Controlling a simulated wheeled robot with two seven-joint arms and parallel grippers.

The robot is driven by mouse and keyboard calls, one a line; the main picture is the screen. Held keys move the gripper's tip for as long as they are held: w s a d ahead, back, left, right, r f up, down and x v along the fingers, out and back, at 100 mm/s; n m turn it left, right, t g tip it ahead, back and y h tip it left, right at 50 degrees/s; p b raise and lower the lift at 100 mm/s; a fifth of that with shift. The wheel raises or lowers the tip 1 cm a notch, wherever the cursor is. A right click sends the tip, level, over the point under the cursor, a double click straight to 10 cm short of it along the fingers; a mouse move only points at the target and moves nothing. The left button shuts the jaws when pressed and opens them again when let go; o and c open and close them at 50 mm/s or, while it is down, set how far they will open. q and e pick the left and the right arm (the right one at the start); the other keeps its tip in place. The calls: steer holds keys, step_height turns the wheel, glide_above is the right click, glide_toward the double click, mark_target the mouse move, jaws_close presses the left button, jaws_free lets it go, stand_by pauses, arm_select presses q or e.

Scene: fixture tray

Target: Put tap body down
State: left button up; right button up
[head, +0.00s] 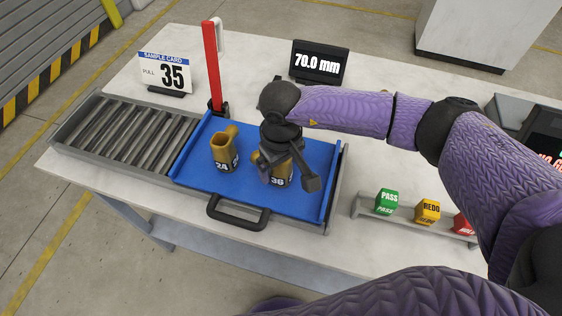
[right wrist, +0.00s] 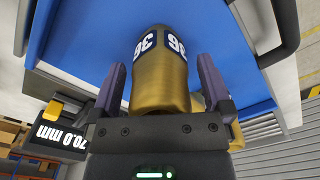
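In the right wrist view this tap body (right wrist: 160,90) is between the two fingers of the right gripper (right wrist: 163,80), with a narrow gap on each side. The gripper looks open around it. The gripper hides the top of the first tap body in the head view. My left gripper is out of view.
A red upright post (head: 212,68) stands behind the tray. A roller conveyor (head: 125,132) adjoins its left side, and a black handle (head: 238,213) is at its front. A 70.0 mm display (head: 318,62) and a sample card 35 (head: 165,73) stand behind. Green, yellow and red blocks (head: 428,210) sit at right.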

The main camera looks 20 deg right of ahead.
step_height(320, 180, up, 12)
steer(key=p, duration=0.1)
steer(key=shift+r, duration=0.15)
